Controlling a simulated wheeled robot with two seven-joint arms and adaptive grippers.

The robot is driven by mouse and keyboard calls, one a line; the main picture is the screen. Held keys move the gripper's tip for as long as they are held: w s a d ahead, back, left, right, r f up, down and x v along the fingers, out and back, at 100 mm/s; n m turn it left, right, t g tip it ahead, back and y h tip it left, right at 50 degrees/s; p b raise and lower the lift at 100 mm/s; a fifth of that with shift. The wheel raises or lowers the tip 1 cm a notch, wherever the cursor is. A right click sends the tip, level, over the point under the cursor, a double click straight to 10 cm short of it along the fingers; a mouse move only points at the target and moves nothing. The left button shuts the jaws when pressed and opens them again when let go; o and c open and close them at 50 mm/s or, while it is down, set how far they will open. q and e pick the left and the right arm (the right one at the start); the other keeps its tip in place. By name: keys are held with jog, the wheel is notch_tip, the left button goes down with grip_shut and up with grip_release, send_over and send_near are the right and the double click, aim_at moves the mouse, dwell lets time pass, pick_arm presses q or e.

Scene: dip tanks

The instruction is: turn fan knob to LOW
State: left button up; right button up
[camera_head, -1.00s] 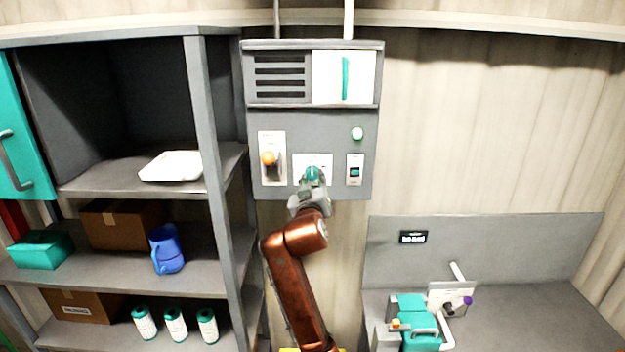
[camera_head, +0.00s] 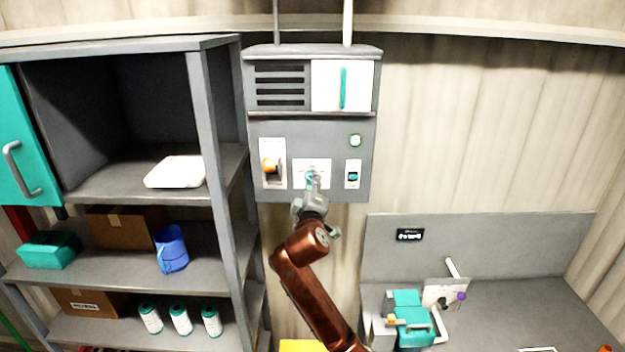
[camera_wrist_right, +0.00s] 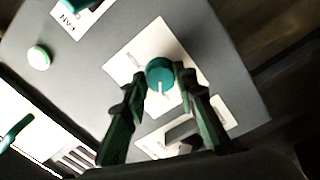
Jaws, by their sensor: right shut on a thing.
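The fan knob (camera_wrist_right: 160,74) is a round teal knob with a pale pointer line, on a white plate in the middle of the grey control panel (camera_head: 285,128). In the head view the knob (camera_head: 311,175) shows just past my gripper's tips. My right gripper (camera_wrist_right: 162,92) is shut on the knob, one finger on each side of it. It also shows in the head view (camera_head: 313,187), reaching up to the panel from below. The plate's lettering is too blurred to read. My left gripper is not in view.
An orange-knobbed switch (camera_head: 269,166) sits left of the fan knob and a small teal rocker switch (camera_head: 353,176) right of it. A white round button (camera_head: 355,140) is above. Shelves (camera_head: 110,192) stand at left; a bench (camera_head: 490,310) with teal equipment is at lower right.

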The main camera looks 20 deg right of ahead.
jog(key=shift+n+p, duration=0.5)
jog(key=shift+n, duration=0.4)
jog(key=o, duration=1.2)
jog(key=shift+c, duration=0.2)
jog(key=v, duration=1.2)
jog(key=shift+f, duration=0.15)
